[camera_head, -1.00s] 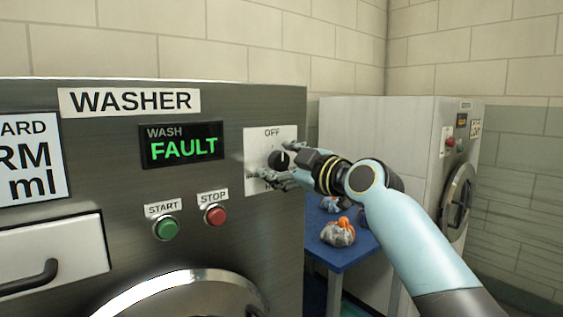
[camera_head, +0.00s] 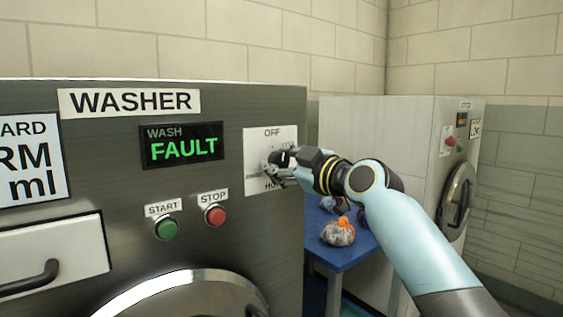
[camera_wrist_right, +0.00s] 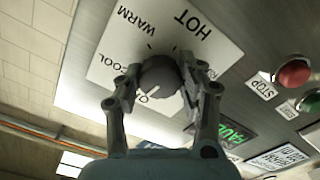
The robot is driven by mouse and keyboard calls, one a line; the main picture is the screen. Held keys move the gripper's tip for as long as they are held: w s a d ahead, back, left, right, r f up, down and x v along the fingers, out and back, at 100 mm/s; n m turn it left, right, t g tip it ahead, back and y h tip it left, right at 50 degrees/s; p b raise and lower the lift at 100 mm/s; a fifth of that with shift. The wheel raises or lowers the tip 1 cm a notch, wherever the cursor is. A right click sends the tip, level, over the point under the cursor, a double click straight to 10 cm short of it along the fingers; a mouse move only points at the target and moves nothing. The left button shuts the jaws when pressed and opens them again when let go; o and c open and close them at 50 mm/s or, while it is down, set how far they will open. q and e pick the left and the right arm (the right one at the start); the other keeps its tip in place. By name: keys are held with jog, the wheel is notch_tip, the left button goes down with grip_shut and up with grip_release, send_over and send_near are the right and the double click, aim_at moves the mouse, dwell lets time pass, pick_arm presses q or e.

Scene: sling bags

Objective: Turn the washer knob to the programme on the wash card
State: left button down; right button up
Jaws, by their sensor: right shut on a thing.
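The round dark knob (camera_wrist_right: 158,78) sits on a white dial plate (camera_head: 257,141) on the washer front. In the right wrist view its pale mark faces the OFF lettering, which is partly hidden; COOL, WARM and HOT are also printed around it. My right gripper (camera_wrist_right: 162,68) is shut on the knob, one finger on each side. In the head view the right gripper (camera_head: 272,166) covers most of the knob. The wash card (camera_head: 28,160) is cut off at the left edge; only "ARD", "RM" and "ml" show. My left gripper is not in view.
The washer display (camera_head: 181,146) reads WASH FAULT. A green START button (camera_head: 166,228) and a red STOP button (camera_head: 215,215) are below it. A blue table (camera_head: 345,256) with small bundles stands to the right, before a second white machine (camera_head: 370,130).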

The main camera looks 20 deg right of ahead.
jog(key=m+p, duration=0.1)
jog(key=m, duration=0.4)
jog(key=m+p, duration=0.2)
jog(key=m, duration=0.3)
jog(key=shift+r+m, duration=0.1)
jog(key=shift+m, duration=0.3)
jog(key=m+p, duration=0.2)
jog(key=m, duration=0.3)
jog(key=shift+p, duration=0.35)
jog(key=m+p, duration=0.2)
jog(key=m, duration=0.4)
jog(key=shift+m, duration=0.3)
jog(key=o, duration=1.2)
jog(key=shift+d, duration=0.1)
jog(key=shift+c, duration=0.2)
